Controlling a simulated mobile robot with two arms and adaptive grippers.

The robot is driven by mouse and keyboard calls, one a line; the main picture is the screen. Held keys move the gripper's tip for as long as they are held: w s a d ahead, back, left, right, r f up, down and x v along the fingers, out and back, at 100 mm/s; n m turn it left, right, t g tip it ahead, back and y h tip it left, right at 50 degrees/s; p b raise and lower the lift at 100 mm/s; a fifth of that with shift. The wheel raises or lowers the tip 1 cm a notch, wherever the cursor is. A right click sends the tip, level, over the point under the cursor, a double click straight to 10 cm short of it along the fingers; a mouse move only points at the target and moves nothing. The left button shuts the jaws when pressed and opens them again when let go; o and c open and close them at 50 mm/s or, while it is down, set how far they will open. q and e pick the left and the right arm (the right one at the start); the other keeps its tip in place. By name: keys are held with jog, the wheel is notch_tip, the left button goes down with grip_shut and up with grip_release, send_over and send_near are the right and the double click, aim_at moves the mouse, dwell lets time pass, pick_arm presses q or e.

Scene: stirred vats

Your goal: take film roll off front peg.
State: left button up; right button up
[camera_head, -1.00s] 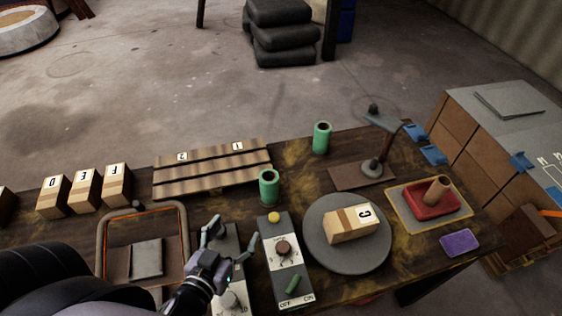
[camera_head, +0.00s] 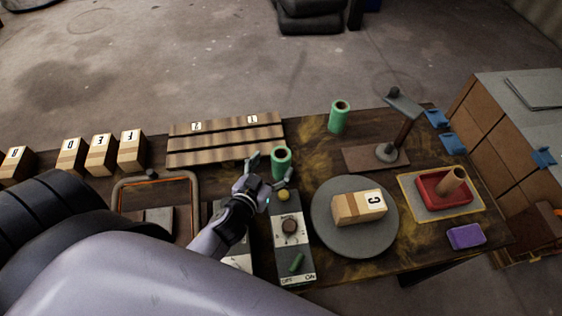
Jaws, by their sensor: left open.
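A green film roll (camera_head: 281,164) stands upright on the near side of the table, just behind the control box. The peg under it is hidden. A second green film roll (camera_head: 339,117) stands upright farther back and to the right. My left gripper (camera_head: 270,170) is open, with its fingers spread at the near roll. One fingertip is to the left of the roll and the other is at its lower right. I cannot tell whether either finger touches it. My right gripper is not in view.
The control box (camera_head: 292,252) with a yellow button and knob lies below the roll. A slatted wooden rack (camera_head: 226,142) is to the left. A round grey turntable (camera_head: 338,237) carries box C. A stand (camera_head: 388,153), a red tray (camera_head: 436,196) and a purple block (camera_head: 466,236) are to the right.

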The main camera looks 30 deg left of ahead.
aim_at(280, 156)
pick_arm(q)
jog(key=shift+d+p+x, duration=0.1)
jog(key=shift+p+x, duration=0.2)
jog(key=shift+x, duration=1.15)
jog(key=shift+d+p+x, duration=0.15)
jog(key=shift+p+x, duration=0.15)
jog(key=shift+x, duration=1.1)
jog(key=shift+r, duration=0.1)
jog(key=shift+c, duration=0.2)
jog(key=c, duration=1.4)
